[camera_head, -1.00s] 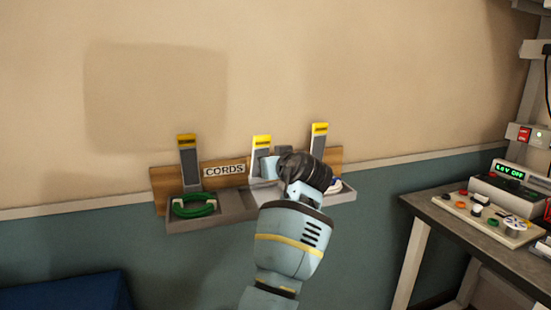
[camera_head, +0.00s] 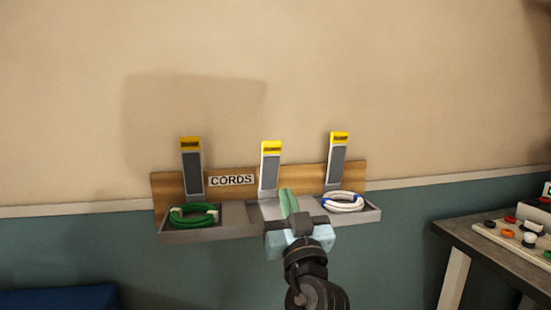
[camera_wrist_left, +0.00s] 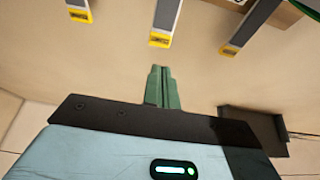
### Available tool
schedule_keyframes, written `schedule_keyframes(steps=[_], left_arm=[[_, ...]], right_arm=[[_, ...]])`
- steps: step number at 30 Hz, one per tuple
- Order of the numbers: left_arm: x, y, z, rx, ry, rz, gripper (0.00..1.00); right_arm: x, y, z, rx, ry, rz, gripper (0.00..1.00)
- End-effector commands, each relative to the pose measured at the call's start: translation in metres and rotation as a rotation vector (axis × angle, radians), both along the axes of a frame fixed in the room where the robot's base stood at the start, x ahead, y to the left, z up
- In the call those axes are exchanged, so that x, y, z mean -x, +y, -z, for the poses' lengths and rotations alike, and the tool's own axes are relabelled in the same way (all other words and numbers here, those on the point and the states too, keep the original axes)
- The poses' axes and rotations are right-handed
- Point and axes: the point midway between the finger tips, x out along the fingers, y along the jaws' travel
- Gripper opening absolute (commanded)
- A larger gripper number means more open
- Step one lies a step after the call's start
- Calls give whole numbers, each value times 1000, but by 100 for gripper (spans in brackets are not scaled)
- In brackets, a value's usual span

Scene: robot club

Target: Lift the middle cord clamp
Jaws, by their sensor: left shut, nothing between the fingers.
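The middle cord clamp (camera_head: 270,168) is a grey lever with a yellow tip, standing upright on the wooden board marked CORDS. It also shows in the left wrist view (camera_wrist_left: 164,22), with its yellow end towards my fingers. My left gripper (camera_head: 288,200) is shut and empty, in front of and just below the middle clamp, over the middle of the tray. In the left wrist view its green fingertips (camera_wrist_left: 162,75) are together, apart from the clamp's yellow end. My right gripper is not in view.
A left clamp (camera_head: 191,168) and a right clamp (camera_head: 337,160) flank the middle one. A green cord coil (camera_head: 194,216) lies in the tray's left part, a white coil (camera_head: 343,203) in its right part. A workbench (camera_head: 480,252) stands at the right. The wall above is clear.

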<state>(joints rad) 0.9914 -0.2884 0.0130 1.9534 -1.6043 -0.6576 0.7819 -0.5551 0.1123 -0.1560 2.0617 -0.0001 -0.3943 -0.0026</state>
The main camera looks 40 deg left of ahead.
Motion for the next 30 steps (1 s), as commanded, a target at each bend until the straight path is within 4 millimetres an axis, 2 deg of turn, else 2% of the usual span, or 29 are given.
schedule_keyframes(steps=[6, 18, 24, 30], left_arm=[[-21, 27, -23, -1, -5, -3, 0], [-62, 74, -51, 1, -3, -2, 0], [-72, 85, -56, 1, -1, 0, 0], [-74, 88, -56, 1, 0, 0, 0]], right_arm=[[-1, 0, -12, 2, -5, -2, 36], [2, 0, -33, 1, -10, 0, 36], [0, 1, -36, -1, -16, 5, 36], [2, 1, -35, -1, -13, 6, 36]])
